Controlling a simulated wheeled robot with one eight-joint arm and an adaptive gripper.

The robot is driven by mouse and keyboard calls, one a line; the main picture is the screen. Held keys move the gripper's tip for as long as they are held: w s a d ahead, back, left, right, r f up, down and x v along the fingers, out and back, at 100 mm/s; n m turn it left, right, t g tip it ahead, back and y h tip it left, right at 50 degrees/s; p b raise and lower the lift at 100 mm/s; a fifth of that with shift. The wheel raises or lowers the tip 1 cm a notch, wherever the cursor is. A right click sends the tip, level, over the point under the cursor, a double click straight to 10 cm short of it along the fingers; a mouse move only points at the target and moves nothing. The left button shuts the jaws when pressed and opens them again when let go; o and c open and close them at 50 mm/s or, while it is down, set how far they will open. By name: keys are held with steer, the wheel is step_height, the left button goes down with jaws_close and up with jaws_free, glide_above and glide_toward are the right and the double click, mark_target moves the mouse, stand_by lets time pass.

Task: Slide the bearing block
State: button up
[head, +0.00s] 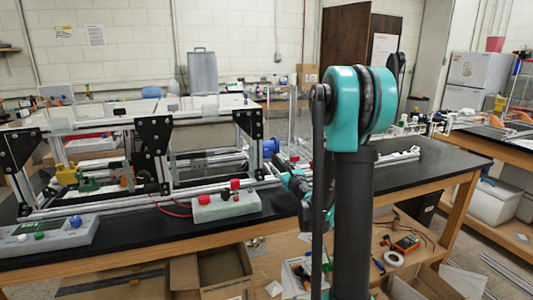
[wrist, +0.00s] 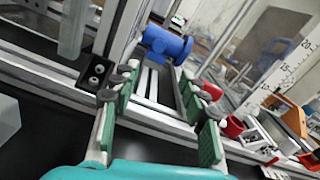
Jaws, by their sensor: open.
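The extrusion frame (head: 130,160) of silvery rails with black corner plates stands on the black bench at left in the head view. In the wrist view a silvery rail (wrist: 62,88) runs diagonally behind the fingers. A small black block with two round holes (wrist: 95,70) sits on this frame, left of my gripper (wrist: 166,84); I cannot tell if it is the bearing block. My gripper is open, with green pads on either side of a pale slotted section (wrist: 152,85). Nothing is clearly held. In the head view my gripper is mostly hidden by my own arm.
A blue cylindrical part (wrist: 165,45) stands just beyond the fingers. A red cup-like part (wrist: 232,127) is near the right finger. A grey control box with red knobs (head: 227,205) and another box (head: 50,237) lie along the bench front. The bench's right part (head: 430,165) is mostly clear.

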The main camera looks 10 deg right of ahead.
mark_target(267, 152)
steer(key=x, duration=1.7)
steer(key=shift+w+a, duration=0.1)
steer(key=shift+w, duration=0.05)
jaws_close()
